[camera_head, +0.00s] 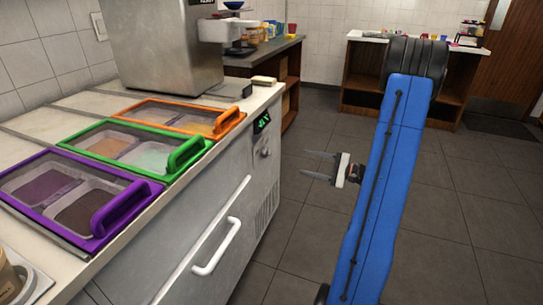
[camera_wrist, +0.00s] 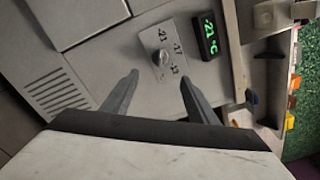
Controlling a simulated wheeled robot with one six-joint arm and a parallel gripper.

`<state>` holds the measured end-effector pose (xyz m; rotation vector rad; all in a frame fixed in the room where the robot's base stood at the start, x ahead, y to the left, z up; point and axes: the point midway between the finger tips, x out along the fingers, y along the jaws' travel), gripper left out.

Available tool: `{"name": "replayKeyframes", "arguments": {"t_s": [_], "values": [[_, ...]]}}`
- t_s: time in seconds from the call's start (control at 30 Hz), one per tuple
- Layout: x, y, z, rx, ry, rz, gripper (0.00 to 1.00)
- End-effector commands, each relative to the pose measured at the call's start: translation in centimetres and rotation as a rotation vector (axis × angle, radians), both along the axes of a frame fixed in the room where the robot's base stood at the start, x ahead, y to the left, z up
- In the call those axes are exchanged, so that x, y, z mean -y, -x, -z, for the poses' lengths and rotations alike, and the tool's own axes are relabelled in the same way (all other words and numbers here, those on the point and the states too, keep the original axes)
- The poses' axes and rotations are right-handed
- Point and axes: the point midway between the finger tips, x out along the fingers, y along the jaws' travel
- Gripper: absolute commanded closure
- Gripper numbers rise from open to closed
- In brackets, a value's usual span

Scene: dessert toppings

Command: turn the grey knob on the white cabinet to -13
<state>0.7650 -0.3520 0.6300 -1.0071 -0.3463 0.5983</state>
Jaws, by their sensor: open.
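The grey knob (camera_head: 265,153) is on the end panel of the white cabinet (camera_head: 190,255), below a small black display (camera_head: 262,123). In the wrist view the knob (camera_wrist: 160,58) sits on a pale plate (camera_wrist: 175,77) marked -21, -17 and -13. The green display (camera_wrist: 209,36) appears to read -21 °C. I cannot tell which mark the knob points at. My gripper (camera_head: 307,163) is open and empty, to the right of the knob and apart from it. In the wrist view the knob shows between and beyond the two fingertips (camera_wrist: 159,77).
Purple (camera_head: 100,222), green (camera_head: 185,154) and orange (camera_head: 228,122) framed lids cover topping bins on the counter. A white handle (camera_head: 217,248) sticks out from the cabinet front. A vent (camera_wrist: 57,92) is beside the knob. The tiled floor (camera_head: 440,225) is open.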

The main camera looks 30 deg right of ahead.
Motion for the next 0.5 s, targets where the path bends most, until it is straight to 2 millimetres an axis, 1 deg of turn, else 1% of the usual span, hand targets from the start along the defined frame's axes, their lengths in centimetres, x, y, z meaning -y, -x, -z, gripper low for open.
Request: {"name": "replayKeyframes", "arguments": {"t_s": [0.03,0.5], "values": [[-0.6,-0.7,0.0,0.001,0.0,-0.003,0.47],[-5.3,-6.6,0.0,0.0,0.0,-0.004,0.47]]}}
